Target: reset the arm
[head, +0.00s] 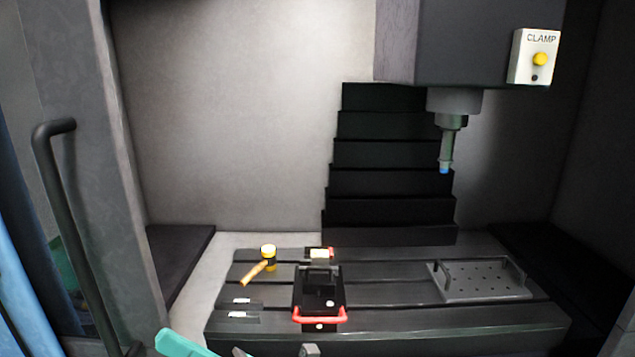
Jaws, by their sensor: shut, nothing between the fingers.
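My arm shows only at the bottom edge of the head view, as a teal part with grey pieces to its right. My gripper (308,350) is mostly cut off by the frame edge there. It is shut and empty, in front of the machine table (430,335) and apart from the things on it.
On the slotted table are a black vise with a red front bar (318,318), a yellow-headed mallet (267,256) and a perforated plate with handles (482,281). A spindle with a blue tip (444,168) hangs above. A door handle (72,220) is at left; a CLAMP button (540,59) is upper right.

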